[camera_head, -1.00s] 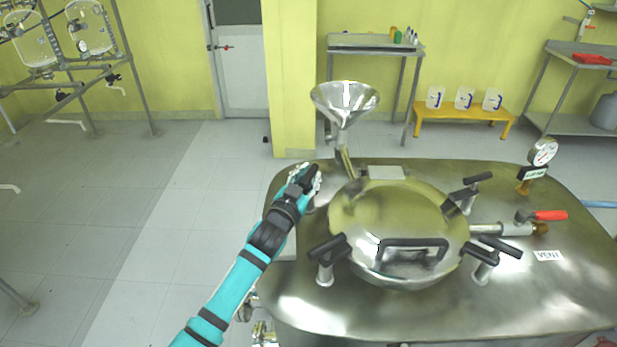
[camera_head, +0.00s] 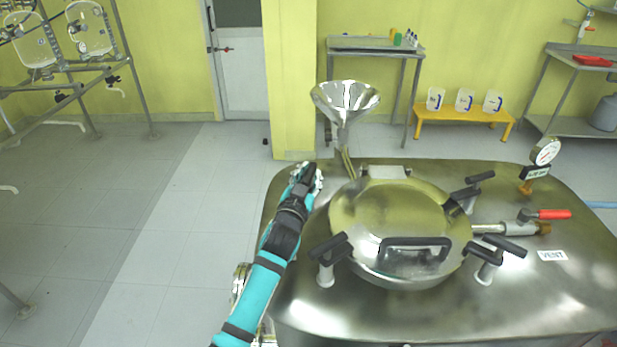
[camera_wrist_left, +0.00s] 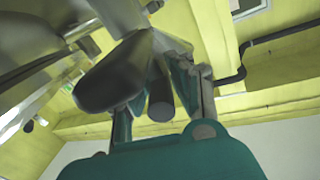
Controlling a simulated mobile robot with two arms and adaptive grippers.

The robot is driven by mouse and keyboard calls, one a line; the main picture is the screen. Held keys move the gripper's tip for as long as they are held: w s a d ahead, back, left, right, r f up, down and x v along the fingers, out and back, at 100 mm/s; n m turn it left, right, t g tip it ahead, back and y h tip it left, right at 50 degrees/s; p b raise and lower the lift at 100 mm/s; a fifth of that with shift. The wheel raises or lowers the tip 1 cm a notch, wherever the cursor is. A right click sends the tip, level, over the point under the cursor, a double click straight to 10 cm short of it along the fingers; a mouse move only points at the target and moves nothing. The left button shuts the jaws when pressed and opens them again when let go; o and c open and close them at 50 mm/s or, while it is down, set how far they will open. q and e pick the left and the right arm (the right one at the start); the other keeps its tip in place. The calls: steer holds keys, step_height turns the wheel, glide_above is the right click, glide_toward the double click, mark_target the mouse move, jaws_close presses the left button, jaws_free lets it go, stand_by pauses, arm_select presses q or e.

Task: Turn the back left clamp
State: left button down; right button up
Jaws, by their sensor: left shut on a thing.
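The steel reactor top (camera_head: 330,310) carries a round domed lid (camera_head: 385,215) with black-handled clamps around it. My left gripper (camera_head: 308,178) is at the back left of the lid, over the back left clamp, which it mostly hides in the head view. In the left wrist view, the clamp's dark handle (camera_wrist_left: 115,75) lies at my left gripper's fingers (camera_wrist_left: 160,95), and the gripper is shut on it. The front left clamp (camera_head: 328,255), front right clamp (camera_head: 490,258) and back right clamp (camera_head: 468,192) stand free. My right gripper is not in view.
A steel funnel (camera_head: 345,102) rises just behind my left gripper. A pressure gauge (camera_head: 545,152) and a red-handled valve (camera_head: 545,214) stand on the right of the reactor top. The floor (camera_head: 150,220) to the left is clear.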

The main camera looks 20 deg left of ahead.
arm_select(q)
steer(key=c, duration=1.2)
jaws_free()
steer(key=shift+o, duration=0.2)
steer(key=s, duration=1.2)
steer(key=shift+d, duration=0.3)
